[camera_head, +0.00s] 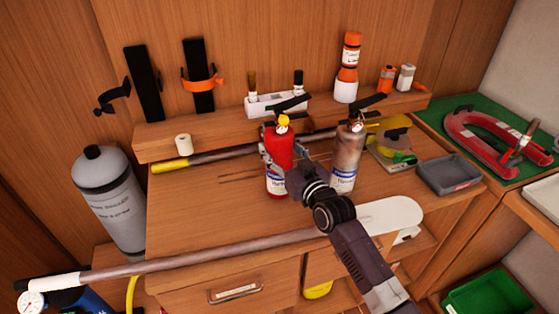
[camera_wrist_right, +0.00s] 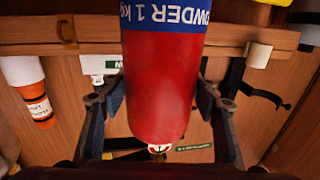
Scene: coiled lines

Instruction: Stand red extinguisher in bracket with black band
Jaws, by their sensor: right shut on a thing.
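The red extinguisher (camera_head: 279,150) is upright over the bench top, with a yellow part and black lever on top. My right gripper (camera_head: 288,162) is shut on its body. In the right wrist view the red extinguisher (camera_wrist_right: 163,85) appears upside down between the two fingers. I cannot tell whether its base touches the bench. The bracket with black band (camera_head: 145,85) is a black back plate on the wall at the far left. Its black band (camera_head: 111,97) sticks out to the left, and nothing stands in it. My left gripper is not in view.
A bracket with an orange band (camera_head: 203,75) is just right. A brownish-grey extinguisher (camera_head: 347,158) stands close right of the red one. A grey cylinder (camera_head: 108,195) stands left.

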